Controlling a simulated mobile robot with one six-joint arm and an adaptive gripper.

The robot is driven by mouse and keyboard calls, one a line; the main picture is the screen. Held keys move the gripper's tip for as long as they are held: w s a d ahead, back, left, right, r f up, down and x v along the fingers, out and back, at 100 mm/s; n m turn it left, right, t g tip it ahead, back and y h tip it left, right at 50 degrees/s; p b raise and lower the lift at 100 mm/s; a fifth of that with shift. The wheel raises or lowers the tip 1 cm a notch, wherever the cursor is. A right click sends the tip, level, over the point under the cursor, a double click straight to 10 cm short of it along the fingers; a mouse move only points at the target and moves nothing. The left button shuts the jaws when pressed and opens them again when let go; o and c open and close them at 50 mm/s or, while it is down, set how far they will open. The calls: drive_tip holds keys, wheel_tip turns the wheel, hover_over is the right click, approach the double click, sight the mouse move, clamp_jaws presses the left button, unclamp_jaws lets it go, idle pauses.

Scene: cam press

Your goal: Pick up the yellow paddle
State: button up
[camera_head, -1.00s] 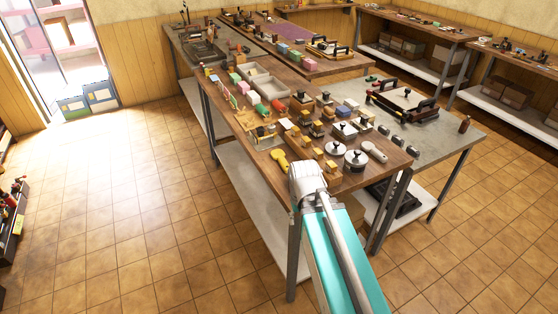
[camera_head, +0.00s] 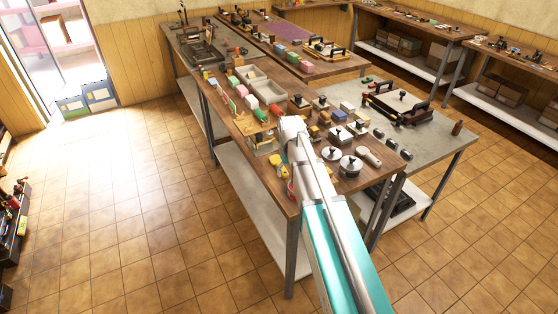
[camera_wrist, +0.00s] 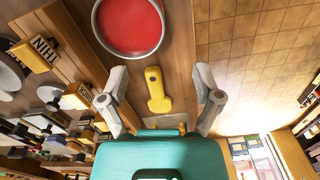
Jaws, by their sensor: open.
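The yellow paddle (camera_wrist: 156,88) lies on the wooden bench top in the wrist view, its wider end toward my gripper. My gripper (camera_wrist: 160,78) is open and empty, with one finger on each side of the paddle and apart from it. Whether the fingers are level with the paddle or above it I cannot tell. In the head view the paddle (camera_head: 274,160) shows partly beside my arm, and my fingers are hidden.
A round tin with red contents (camera_wrist: 130,22) lies beyond the paddle. The bench edge and tiled floor (camera_wrist: 245,60) are on the right.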

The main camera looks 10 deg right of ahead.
wheel_tip(320, 180, up, 4)
drive_tip(key=n+p, duration=0.1)
drive_tip(key=p, duration=0.2)
hover_over(284, 170)
drive_tip(key=shift+s+a, duration=0.1)
drive_tip(key=shift+a, duration=0.1)
drive_tip(key=shift+f+b, duration=0.2)
drive_tip(key=shift+b, duration=0.1)
wheel_tip(284, 170, down, 7)
drive_tip(key=b, duration=0.7)
drive_tip(key=shift+f, duration=0.2)
drive_tip(key=shift+f+b, duration=0.5)
drive_tip(key=shift+b, duration=0.15)
wheel_tip(284, 170, down, 4)
drive_tip(key=b, duration=0.3)
drive_tip(key=shift+d+r+b, duration=0.15)
drive_tip(key=shift+r+b, duration=0.1)
drive_tip(key=shift+b, duration=0.05)
drive_tip(key=shift+f+b, duration=0.8)
